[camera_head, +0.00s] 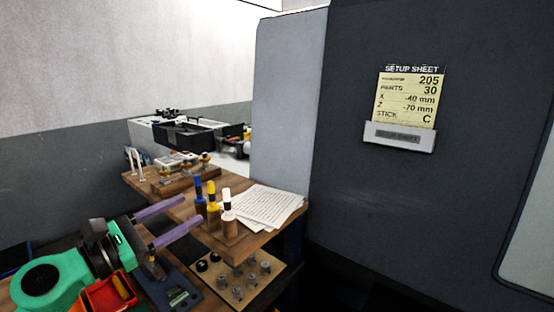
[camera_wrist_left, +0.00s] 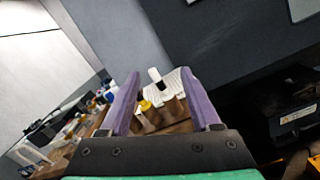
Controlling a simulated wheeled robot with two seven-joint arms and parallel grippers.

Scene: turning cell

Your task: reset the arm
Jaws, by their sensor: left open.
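My left gripper (camera_head: 168,222) comes in from the left in the head view, with a green wrist and two purple fingers. The fingers are apart with nothing between them. They point toward three sticks with wooden bases: a blue one (camera_head: 198,190), a yellow one (camera_head: 212,200) and a white one (camera_head: 228,212), upright on the wooden bench (camera_head: 245,243). In the left wrist view the gripper (camera_wrist_left: 165,85) also shows open, with the white stick (camera_wrist_left: 154,76) and the yellow one (camera_wrist_left: 145,105) seen between its fingers. My right gripper is not in view.
Papers (camera_head: 265,205) lie beside the sticks. A lower board (camera_head: 255,285) holds several metal pieces. A red bin (camera_head: 108,295) sits below my left arm. A dark machine wall with a setup sheet (camera_head: 408,95) stands at the right. A grey-black box (camera_head: 170,135) stands at the back.

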